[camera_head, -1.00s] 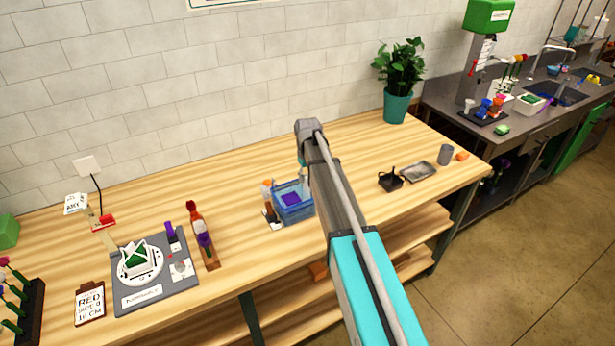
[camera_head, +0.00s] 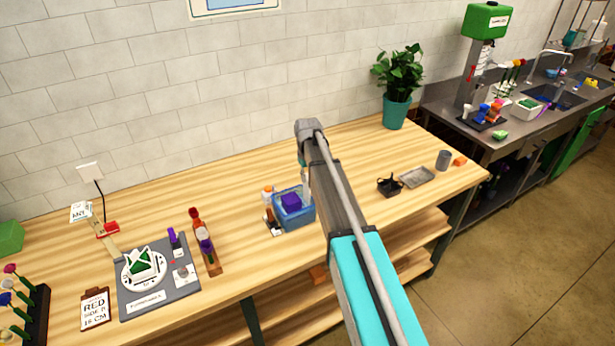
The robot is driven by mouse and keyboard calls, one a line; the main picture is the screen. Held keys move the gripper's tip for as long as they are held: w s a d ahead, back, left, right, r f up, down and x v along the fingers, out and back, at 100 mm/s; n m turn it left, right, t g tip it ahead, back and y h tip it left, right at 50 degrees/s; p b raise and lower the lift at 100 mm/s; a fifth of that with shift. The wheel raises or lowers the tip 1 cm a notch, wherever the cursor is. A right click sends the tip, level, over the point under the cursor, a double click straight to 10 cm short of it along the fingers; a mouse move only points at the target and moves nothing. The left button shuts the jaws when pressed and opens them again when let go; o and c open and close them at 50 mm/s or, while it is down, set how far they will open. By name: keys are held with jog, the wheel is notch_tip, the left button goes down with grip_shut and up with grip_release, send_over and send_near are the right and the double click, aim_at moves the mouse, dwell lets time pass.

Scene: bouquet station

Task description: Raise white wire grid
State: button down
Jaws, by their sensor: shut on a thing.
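A clear blue tub (camera_head: 296,216) stands on the wooden table, just left of my arm. A purple block (camera_head: 291,201) shows at its top, standing above the front rim. The white wire grid is too small and too covered to make out clearly; it seems to be under the block. My gripper (camera_head: 306,192) is at the tub's right side, mostly hidden by my own arm. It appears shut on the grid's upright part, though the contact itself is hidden.
A black caddy (camera_head: 390,186) and a grey tray (camera_head: 417,177) sit right. The table behind the tub is clear.

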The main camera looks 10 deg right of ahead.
aim_at(307, 183)
jog(key=shift+w+r+p, duration=0.1)
jog(key=shift+r+p, duration=1.9)
jog(key=shift+r, duration=0.25)
jog(key=c, duration=0.5)
grip_release()
jog(key=shift+f, duration=0.2)
notch_tip(307, 183, down, 8)
jog(key=b, duration=0.8)
jog(key=shift+r, duration=0.2)
notch_tip(307, 183, up, 14)
jog(key=p, duration=1.4)
jog(key=s+f+m+b, duration=0.1)
jog(key=s+f+b, duration=0.4)
jog(key=s, duration=0.4)
jog(key=s+f+m+b, duration=0.1)
jog(key=s+f+b, duration=0.4)
jog(key=s, duration=0.5)
jog(key=s+f+m+b, duration=0.1)
jog(key=s+f+b, duration=0.4)
jog(key=s, duration=0.5)
jog(key=shift+s+d+f+m+b, duration=0.1)
jog(key=shift+d+f+m+b, duration=0.1)
jog(key=shift+f+m+b, duration=0.1)
